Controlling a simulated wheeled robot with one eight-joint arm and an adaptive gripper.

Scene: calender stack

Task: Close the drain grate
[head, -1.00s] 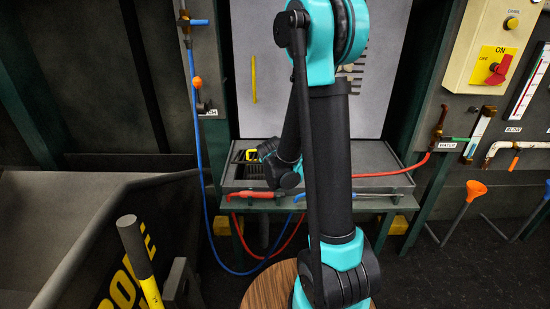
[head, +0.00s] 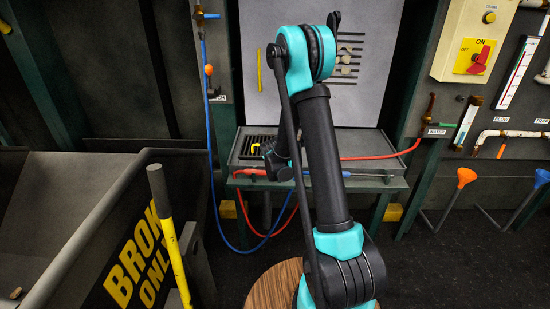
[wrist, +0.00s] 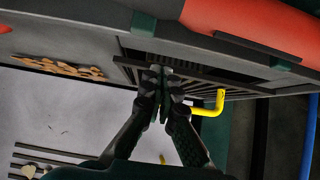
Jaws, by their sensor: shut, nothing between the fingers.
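The drain grate (head: 262,138), a panel of dark slats, is at the left end of the grey sink tray (head: 366,146). In the wrist view the grate's slats (wrist: 205,88) run behind and to the right of my fingertips. A yellow bent handle (wrist: 216,104) sticks out at the grate, just right of the fingers. My gripper (wrist: 160,74) is shut and empty, with its tips close against the slats; I cannot tell whether they touch. In the head view, my arm hides part of the gripper and the grate. The grate's exact tilt is unclear.
A red hose (head: 385,155) lies across the tray, and a blue hose (head: 208,150) hangs at its left. A grey broke bin (head: 85,215) stands left. A pale panel (head: 268,95) rises behind the tray.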

